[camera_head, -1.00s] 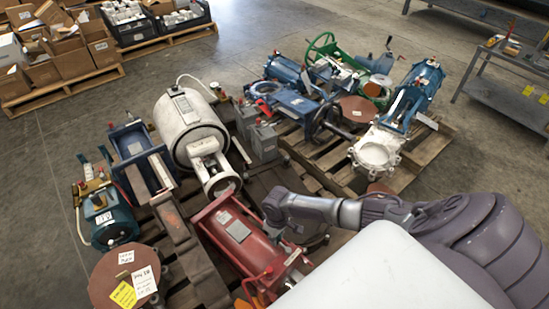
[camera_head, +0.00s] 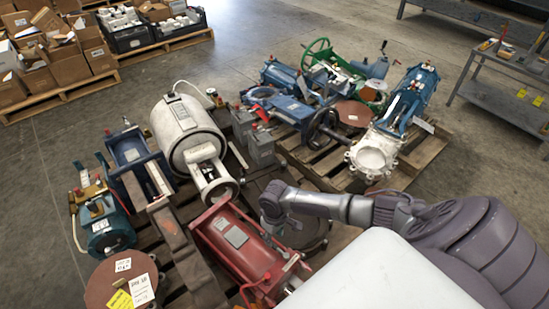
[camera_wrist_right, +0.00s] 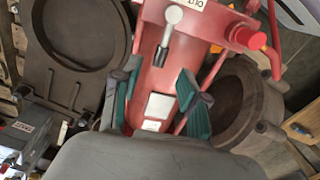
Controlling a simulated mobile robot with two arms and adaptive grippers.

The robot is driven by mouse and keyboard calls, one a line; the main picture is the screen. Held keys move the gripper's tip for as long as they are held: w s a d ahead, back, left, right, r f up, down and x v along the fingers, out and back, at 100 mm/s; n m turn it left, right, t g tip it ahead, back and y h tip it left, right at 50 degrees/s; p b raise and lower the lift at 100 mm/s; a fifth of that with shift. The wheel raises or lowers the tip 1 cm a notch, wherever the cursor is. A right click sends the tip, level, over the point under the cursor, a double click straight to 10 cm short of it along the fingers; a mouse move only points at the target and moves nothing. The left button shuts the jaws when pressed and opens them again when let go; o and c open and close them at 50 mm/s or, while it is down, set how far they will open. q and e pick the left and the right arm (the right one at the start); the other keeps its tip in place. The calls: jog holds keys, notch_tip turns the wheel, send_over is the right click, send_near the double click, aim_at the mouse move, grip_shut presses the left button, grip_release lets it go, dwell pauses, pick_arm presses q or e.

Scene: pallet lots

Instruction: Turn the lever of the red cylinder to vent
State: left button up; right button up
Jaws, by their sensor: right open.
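The red cylinder (camera_head: 238,240) lies on a pallet at the lower middle of the head view. In the right wrist view, the red cylinder (camera_wrist_right: 150,75) runs up the middle. A small lever (camera_wrist_right: 167,38) on it has a silver round end at the top and a dark end pointing down. My right gripper (camera_wrist_right: 155,88) is open, its teal-padded fingers apart with the cylinder's body visible between them. The lever shows beyond the fingertips, apart from them. In the head view my right arm is beside the cylinder, and its fingers cannot be made out. My left gripper is not in view.
A white cylinder (camera_head: 187,130) and a teal motor (camera_head: 105,226) share the pallet area. A red knob (camera_wrist_right: 257,41) and a dark round ring (camera_wrist_right: 240,105) flank the cylinder. More valves stand on the pallet behind. Open floor (camera_head: 235,55) lies beyond.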

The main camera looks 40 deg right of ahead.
notch_tip(320, 180, up, 7)
dwell(0.3)
jog(key=shift+d, duration=0.1)
